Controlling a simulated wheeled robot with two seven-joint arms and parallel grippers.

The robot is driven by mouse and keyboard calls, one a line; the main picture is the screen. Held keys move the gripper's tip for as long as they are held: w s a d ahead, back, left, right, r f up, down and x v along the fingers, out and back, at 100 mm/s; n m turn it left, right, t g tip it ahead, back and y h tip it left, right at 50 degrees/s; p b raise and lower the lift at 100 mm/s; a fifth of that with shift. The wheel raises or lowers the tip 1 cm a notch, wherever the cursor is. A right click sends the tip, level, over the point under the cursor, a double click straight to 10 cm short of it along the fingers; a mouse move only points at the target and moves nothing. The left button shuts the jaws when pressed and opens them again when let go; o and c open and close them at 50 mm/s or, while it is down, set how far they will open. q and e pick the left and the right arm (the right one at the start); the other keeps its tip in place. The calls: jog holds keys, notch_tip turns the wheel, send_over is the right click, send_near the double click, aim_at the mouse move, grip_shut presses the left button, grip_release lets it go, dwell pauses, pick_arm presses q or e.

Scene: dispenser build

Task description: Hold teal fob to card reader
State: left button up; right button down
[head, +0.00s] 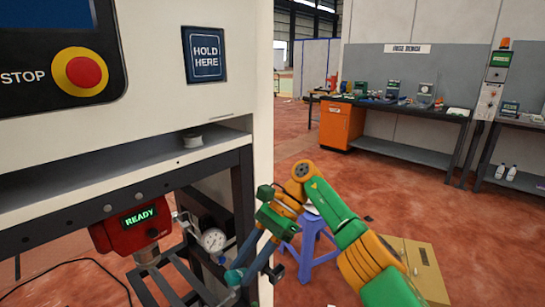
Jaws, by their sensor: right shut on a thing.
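The card reader (205,54) is a dark blue square pad marked HOLD HERE on the upper right of the white machine front. My right gripper (244,268) is low in front of the machine, to the right of the dial gauge and well below the reader. It is shut on a small teal piece (234,277), which looks like the teal fob. The fingers partly cover it, so its full shape is hidden. The fob is apart from the reader. My left gripper is not in view.
A red STOP button (83,73) is at the upper left. An open shelf slot holds a small white roll (192,140). Below are a red READY box (138,219) and a dial gauge (213,240). A purple stool (314,245) and a cardboard box (416,262) stand behind my arm.

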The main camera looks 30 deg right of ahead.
jog(key=s+d+r+m+t+h+p, duration=0.15)
jog(key=r+m+t, duration=0.65)
jog(key=r, duration=1.1)
jog(key=d+r+m+t+h+p, duration=0.25)
jog(key=r+m+t, duration=0.6)
jog(key=r, duration=1.05)
jog(key=shift+n, duration=0.25)
jog(key=shift+w+d+r+p+x, duration=0.15)
jog(key=shift+p+x, duration=0.4)
jog(key=shift+x, duration=1.05)
jog(key=shift+r+p+x, duration=0.25)
jog(key=shift+p+x, duration=0.25)
jog(key=shift+x, duration=1.05)
jog(key=shift+w+d+r+p+x, duration=0.15)
jog(key=shift+p+x, duration=0.4)
jog(key=shift+x, duration=1.05)
jog(key=shift+s, duration=0.15)
jog(key=f+b+v, duration=0.2)
jog(key=b+v, duration=0.1)
jog(key=v, duration=0.7)
jog(key=shift+r+b, duration=0.15)
jog(key=shift+b, duration=0.2)
